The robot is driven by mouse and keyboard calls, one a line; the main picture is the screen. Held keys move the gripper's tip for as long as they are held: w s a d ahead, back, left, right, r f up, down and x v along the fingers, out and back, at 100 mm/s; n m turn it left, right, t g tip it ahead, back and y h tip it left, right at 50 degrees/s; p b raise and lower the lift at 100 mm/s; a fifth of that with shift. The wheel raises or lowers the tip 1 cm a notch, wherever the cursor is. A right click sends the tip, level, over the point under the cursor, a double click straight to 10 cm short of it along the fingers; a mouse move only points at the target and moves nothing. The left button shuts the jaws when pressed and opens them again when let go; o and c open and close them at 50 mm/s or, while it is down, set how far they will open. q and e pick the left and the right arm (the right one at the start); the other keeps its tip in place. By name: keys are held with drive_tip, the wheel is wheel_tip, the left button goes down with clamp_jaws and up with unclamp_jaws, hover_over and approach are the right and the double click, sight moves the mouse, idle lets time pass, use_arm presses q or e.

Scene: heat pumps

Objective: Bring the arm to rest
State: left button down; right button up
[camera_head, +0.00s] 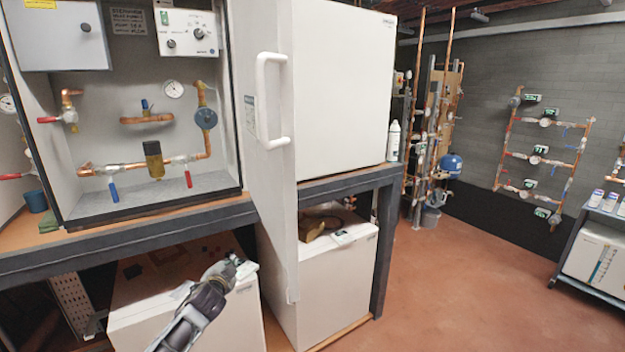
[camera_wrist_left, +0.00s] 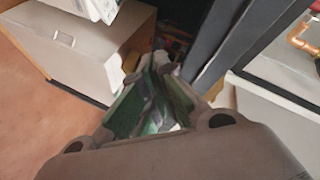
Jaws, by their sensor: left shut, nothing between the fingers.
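My left gripper (camera_head: 231,268) comes in from the bottom of the head view, in front of the lower white box under the bench. Its fingers are shut with nothing between them. In the left wrist view the closed fingers (camera_wrist_left: 155,95) with green pads point toward the space under the bench. My right gripper shows in neither view.
An open white cabinet door (camera_head: 268,200) with a handle (camera_head: 262,100) stands right of my gripper. The bench edge (camera_head: 130,230) runs above it. A white box (camera_head: 345,265) sits on the lower shelf. Red floor (camera_head: 460,290) is clear at right.

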use_arm(q)
drive_tip(key=s+d+f+n+g, duration=0.25)
drive_tip(key=s+f, duration=0.25)
drive_tip(key=s, duration=0.5)
drive_tip(key=s+d+f+n+g, duration=0.1)
drive_tip(key=s+f+n+g, duration=0.2)
drive_tip(key=s, duration=0.7)
drive_tip(key=s+d+f+n+g, duration=0.1)
drive_tip(key=s+d+f+g, duration=0.15)
drive_tip(key=s+f, duration=0.55)
drive_tip(key=s+a+r+n+g+h, duration=0.1)
drive_tip(key=s+r+n+g, duration=0.15)
drive_tip(key=s, duration=1.25)
wheel_tip(320, 180, down, 34)
drive_tip(key=s+r+m+g, duration=0.1)
drive_tip(key=s+g, duration=0.1)
drive_tip(key=s, duration=0.1)
drive_tip(key=s+a+f, duration=0.2)
drive_tip(key=s+f, duration=0.9)
drive_tip(key=s+a+f+g+b, duration=0.1)
drive_tip(key=s+a+f, duration=0.1)
drive_tip(key=s+f, duration=0.8)
drive_tip(key=shift+s+f, duration=0.4)
drive_tip(key=shift+s, duration=0.2)
